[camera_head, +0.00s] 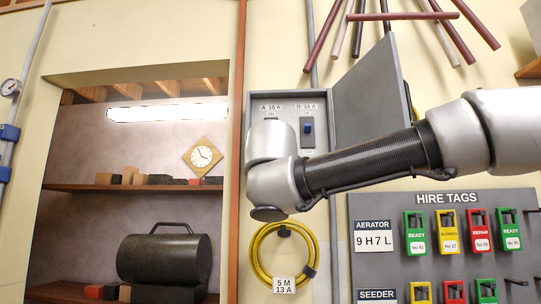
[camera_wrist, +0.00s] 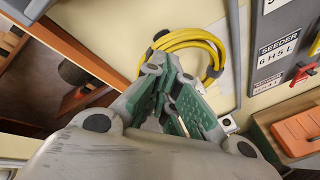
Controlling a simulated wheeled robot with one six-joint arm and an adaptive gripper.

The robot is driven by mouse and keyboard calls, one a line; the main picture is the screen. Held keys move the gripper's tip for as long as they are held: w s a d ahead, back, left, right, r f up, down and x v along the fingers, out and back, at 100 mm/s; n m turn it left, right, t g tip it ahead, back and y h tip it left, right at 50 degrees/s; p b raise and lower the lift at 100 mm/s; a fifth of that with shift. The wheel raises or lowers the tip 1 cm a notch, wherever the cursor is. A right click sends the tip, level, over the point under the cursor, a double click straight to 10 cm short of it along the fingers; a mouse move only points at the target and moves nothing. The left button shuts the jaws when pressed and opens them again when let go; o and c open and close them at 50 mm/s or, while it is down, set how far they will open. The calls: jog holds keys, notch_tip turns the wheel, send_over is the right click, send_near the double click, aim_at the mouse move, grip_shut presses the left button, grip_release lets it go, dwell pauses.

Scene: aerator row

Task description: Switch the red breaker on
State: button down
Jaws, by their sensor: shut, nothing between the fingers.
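An open grey breaker box (camera_head: 325,108) hangs on the wall in the head view, its door (camera_head: 372,95) swung out to the right. Under the B label is a dark switch with a blue lever (camera_head: 307,127). My arm's wrist covers the place under the A label, so no red breaker shows in either view. My gripper (camera_wrist: 174,102) is shut and empty in the wrist view, with a coiled yellow cable (camera_wrist: 207,50) beyond it. The head view does not show its fingers.
The yellow cable also hangs below the box in the head view (camera_head: 258,262), tagged 5 M 13 A. A hire tags board (camera_head: 385,207) with several coloured tags is at right. A shelf recess (camera_head: 75,187) lies left. An orange case (camera_wrist: 298,133) shows in the wrist view.

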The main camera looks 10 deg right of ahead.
notch_tip(320, 180, up, 16)
jog(key=s+a+n+t+h, duration=0.1)
jog(key=a+n+t, duration=0.2)
jog(key=n, duration=0.6)
jog(key=t, duration=0.2)
jog(key=shift+s+r+n+t+h, duration=0.2)
jog(key=shift+n+t+h, duration=0.1)
jog(key=shift+n+t, duration=0.1)
jog(key=x, duration=1)
